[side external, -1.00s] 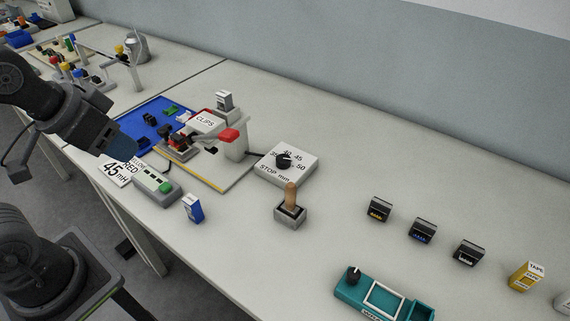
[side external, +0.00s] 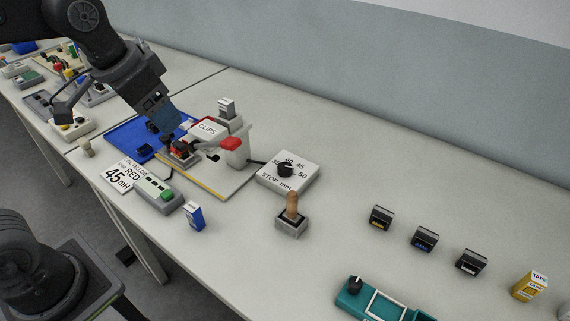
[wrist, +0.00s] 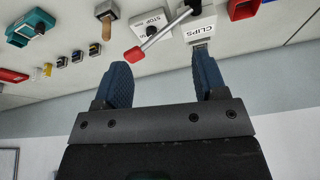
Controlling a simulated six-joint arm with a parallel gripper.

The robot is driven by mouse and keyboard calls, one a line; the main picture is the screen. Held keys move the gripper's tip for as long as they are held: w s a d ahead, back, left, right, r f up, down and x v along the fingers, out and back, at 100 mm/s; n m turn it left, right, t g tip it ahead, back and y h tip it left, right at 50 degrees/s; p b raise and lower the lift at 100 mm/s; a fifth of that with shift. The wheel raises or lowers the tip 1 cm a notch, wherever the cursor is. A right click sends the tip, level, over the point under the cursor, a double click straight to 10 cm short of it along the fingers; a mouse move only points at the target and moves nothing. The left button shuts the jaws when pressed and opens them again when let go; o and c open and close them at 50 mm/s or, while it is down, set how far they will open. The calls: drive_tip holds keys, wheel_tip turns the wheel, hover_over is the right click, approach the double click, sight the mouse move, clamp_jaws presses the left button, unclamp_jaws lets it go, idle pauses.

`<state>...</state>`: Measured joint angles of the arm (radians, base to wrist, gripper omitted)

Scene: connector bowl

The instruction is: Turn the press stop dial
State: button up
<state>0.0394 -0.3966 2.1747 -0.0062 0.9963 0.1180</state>
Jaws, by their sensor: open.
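The press stop dial is a black knob (side external: 286,168) on a pale box marked "STOP mm" (side external: 270,181), with a number scale around the knob. The knob's pointer is too small to read. The box (wrist: 157,17) also shows in the wrist view, beyond and between my fingers. The press (side external: 237,127), marked "CLIPS", has a red-ended lever (side external: 231,144) and stands left of the dial. My gripper (side external: 167,118) is above the left side of the press, well apart from the dial. In the wrist view its two blue fingers (wrist: 162,72) are spread with nothing between them.
The red lever end (wrist: 135,54) sits close to the line between my fingers and the dial. A wooden-handled stick in a grey block (side external: 291,219) stands in front of the dial. A blue tray (side external: 126,139) lies left of the press.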

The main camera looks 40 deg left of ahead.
drive_tip(key=w+d+f+m+g, duration=0.2)
drive_tip(key=w+d+m, duration=0.1)
drive_tip(key=w, duration=1)
drive_tip(key=m+g, duration=0.2)
approach(285, 166)
wheel_tip(285, 166, down, 10)
drive_tip(key=shift+w+d+r, duration=0.1)
drive_tip(key=shift+w+r, duration=0.05)
drive_tip(key=shift+r, duration=0.05)
drive_tip(key=shift+c, duration=0.2)
drive_tip(key=c, duration=0.9)
